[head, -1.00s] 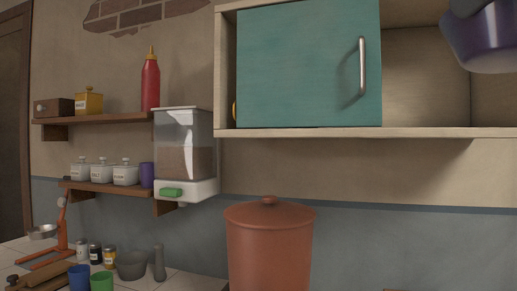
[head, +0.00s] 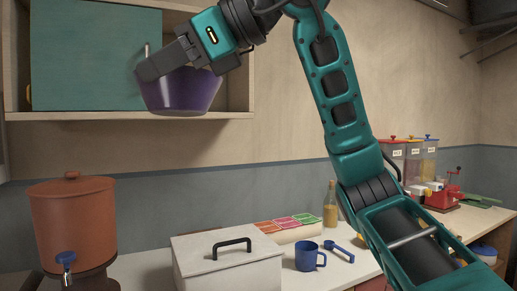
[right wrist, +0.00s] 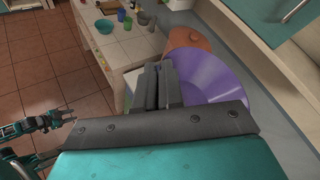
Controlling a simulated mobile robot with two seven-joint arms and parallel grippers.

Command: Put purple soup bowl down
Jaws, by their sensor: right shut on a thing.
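The purple soup bowl (head: 180,98) is held upright in the air, in front of the wall cabinet in the head view. My right gripper (head: 162,66) is shut on its rim. In the right wrist view the gripper's fingers (right wrist: 158,86) pinch the near edge of the bowl (right wrist: 212,80), which looks empty. The bowl hangs above counter level, near the terracotta pot (right wrist: 190,42). My left gripper (right wrist: 64,117) shows small at the left of the right wrist view, away from the bowl; its jaws are too small to read.
The wall cabinet (head: 225,117) has a teal door (head: 90,60) and an open bay behind the bowl. Below stand the terracotta pot (head: 75,220) with a tap, a white lidded box (head: 225,270), a blue mug (head: 306,257) and a bottle (head: 330,205).

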